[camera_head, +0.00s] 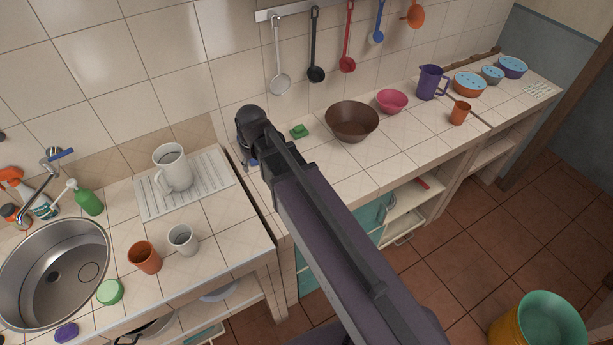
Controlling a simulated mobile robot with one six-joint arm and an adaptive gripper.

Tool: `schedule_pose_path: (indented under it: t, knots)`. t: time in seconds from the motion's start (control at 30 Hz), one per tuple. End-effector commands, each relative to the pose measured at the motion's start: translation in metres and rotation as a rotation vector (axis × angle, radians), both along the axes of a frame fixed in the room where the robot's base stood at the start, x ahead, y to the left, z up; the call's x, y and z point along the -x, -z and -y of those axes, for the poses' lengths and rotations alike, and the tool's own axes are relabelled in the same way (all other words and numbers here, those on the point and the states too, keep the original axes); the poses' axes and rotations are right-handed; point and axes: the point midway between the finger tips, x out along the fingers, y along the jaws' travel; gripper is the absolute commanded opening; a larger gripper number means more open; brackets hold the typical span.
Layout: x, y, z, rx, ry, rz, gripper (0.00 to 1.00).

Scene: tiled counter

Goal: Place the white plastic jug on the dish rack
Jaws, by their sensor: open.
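The white plastic jug (173,168) stands upright on the left counter, with its handle towards the lower left. Its base appears to rest on the white ribbed dish rack (215,184), in the rack's left half. The ribs to the right of the jug are bare. The end of my arm is to the right of the rack, over the gap between the two counters. My gripper's fingers cannot be made out; the dark wrist seems to hide them. No finger is seen touching the jug.
A sink (55,275) is at the left, with a green bottle (86,198) behind it. An orange cup (145,257) and a white cup (183,240) stand in front of the rack. A brown bowl (352,121) sits on the right counter. Ladles hang above it.

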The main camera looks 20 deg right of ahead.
Motion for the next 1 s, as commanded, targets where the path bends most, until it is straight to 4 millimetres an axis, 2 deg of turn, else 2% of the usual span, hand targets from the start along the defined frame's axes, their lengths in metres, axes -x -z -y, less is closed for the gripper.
schedule_pose_path:
  t: [0.03,0.2,0.4,0.6,1.0]
  knots:
    - [0.014,0.001,0.022,0.007,0.043,-0.019,0.53]
    - [0.049,0.002,0.080,0.028,0.179,-0.082,0.53]
    - [0.080,0.002,0.122,0.046,0.293,-0.136,0.53]
    - [0.090,0.002,0.135,0.052,0.334,-0.156,0.53]
    - [0.090,0.005,0.135,0.051,0.333,-0.157,0.53]
